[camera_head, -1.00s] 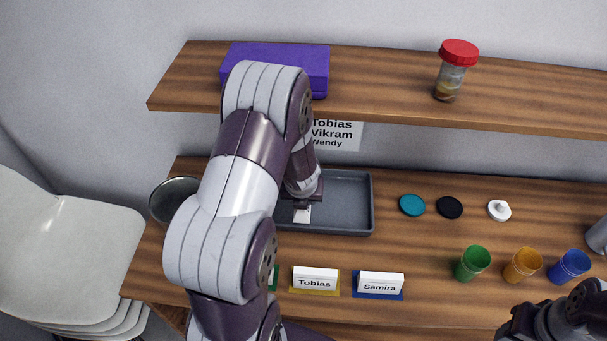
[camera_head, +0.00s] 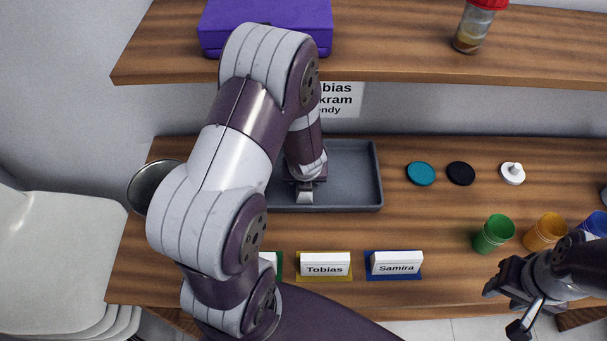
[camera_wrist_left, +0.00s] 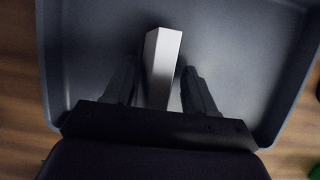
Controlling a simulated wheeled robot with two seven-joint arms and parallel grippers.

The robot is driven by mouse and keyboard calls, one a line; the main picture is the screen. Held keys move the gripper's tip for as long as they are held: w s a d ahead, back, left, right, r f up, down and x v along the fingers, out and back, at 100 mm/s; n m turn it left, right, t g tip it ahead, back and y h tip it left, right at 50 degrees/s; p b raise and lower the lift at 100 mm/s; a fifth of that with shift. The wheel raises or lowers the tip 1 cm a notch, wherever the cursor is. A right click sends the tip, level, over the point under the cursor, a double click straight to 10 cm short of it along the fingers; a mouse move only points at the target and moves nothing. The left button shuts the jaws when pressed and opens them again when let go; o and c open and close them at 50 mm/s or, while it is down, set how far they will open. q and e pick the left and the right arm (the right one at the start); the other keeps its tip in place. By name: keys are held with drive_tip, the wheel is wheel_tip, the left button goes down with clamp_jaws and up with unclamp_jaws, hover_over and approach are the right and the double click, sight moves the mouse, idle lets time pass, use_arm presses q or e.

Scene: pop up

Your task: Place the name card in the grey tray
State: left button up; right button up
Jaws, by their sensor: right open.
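The grey tray (camera_head: 350,205) lies on the lower shelf, partly behind my left arm. My left gripper (camera_head: 305,187) is over its left part, pointing down. A white card (camera_head: 304,197) shows at its tips. In the left wrist view, the card (camera_wrist_left: 163,65) stands between the two fingers of my left gripper (camera_wrist_left: 159,75), within the tray's outline (camera_wrist_left: 55,70). Whether the fingers press on it, and whether it touches the tray floor, I cannot tell. Its printed face is hidden. My right gripper (camera_head: 503,304) is open and empty at the lower right.
Cards "Tobias" (camera_head: 325,264) and "Samira" (camera_head: 396,262) stand on coloured bases in front. Lids (camera_head: 420,173) lie right of the tray, with green (camera_head: 494,233) and orange (camera_head: 545,231) cups nearer. A names sign (camera_head: 342,100) hangs behind. A purple box (camera_head: 265,30) sits above.

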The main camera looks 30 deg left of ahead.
use_arm(q)
drive_tip(key=shift+o, duration=0.3)
drive_tip(key=shift+s+d+r, duration=0.1)
drive_tip(key=shift+d+r, duration=0.05)
drive_tip(key=shift+d, duration=0.1)
drive_tip(key=shift+a, duration=0.2)
drive_tip(key=shift+w+a, duration=0.1)
drive_tip(key=shift+w, duration=0.1)
drive_tip(key=p+v, duration=0.5)
drive_tip(key=v, duration=0.6)
drive_tip(key=shift+r, duration=0.1)
drive_tip(key=shift+s+r, duration=0.15)
drive_tip(key=shift+r, duration=0.1)
drive_tip(key=s+d+r+n+g+h, duration=0.1)
drive_tip(key=s+d+r+n, duration=0.2)
drive_tip(key=n, duration=1.1)
drive_tip(key=s+d+r+n+g+h, duration=0.1)
drive_tip(key=s+d+r+n, duration=0.1)
drive_tip(key=n, duration=1.3)
drive_tip(key=shift+s+d+r, duration=0.4)
drive_tip(key=shift+s+d, duration=0.2)
drive_tip(key=shift+d, duration=0.45)
use_arm(e)
wheel_tip(320, 180, up, 5)
drive_tip(key=shift+r, duration=0.15)
